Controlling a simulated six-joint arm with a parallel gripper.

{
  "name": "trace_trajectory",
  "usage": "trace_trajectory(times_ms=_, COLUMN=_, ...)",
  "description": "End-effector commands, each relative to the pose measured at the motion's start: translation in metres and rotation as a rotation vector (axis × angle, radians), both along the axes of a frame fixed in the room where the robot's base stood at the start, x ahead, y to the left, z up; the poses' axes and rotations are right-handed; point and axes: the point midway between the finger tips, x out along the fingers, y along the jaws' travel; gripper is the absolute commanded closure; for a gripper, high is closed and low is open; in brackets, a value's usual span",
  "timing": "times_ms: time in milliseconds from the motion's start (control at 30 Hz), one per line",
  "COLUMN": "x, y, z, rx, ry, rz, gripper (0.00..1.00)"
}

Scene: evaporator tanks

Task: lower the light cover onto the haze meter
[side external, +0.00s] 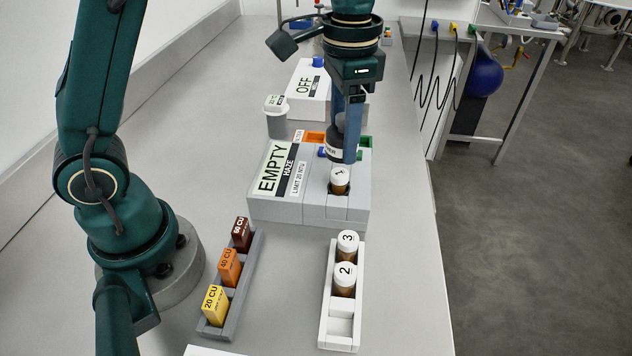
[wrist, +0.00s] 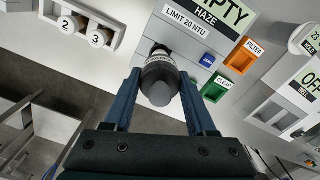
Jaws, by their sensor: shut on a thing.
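The light cover (side external: 334,147) is a small dark cylinder with a white label band. My gripper (side external: 346,152) is shut on it and holds it above the haze meter (side external: 308,208), a grey box whose display reads EMPTY. In the wrist view the cover (wrist: 160,84) sits between the two blue fingers of my gripper (wrist: 160,76), and the meter (wrist: 180,32) lies beyond it. A white-capped vial marked 1 (side external: 340,180) stands in the meter's well, its cap showing below the cover. The exact gap and alignment between cover and well cannot be told.
Orange, blue and green parts (wrist: 242,56) lie on the meter's far side. A white rack (side external: 341,310) holds vials 2 and 3. A grey rack (side external: 232,300) holds coloured blocks. A box reading OFF (side external: 305,88) and a grey lidded container (side external: 276,120) stand behind.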

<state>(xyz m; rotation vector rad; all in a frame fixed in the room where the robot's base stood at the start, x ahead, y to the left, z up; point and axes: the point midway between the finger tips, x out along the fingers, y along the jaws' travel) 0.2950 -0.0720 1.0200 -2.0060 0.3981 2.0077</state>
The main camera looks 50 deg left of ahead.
Motion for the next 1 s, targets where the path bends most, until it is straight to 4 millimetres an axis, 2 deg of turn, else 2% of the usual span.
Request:
trace_trajectory(times_ms=433, x=0.000, y=0.000, z=-0.002, rx=0.000, ry=0.000, rz=-0.004, gripper=0.97)
trace_trajectory(times_ms=1000, x=-0.001, y=0.000, z=-0.028, rx=0.000, ry=0.000, rz=-0.004, gripper=0.97)
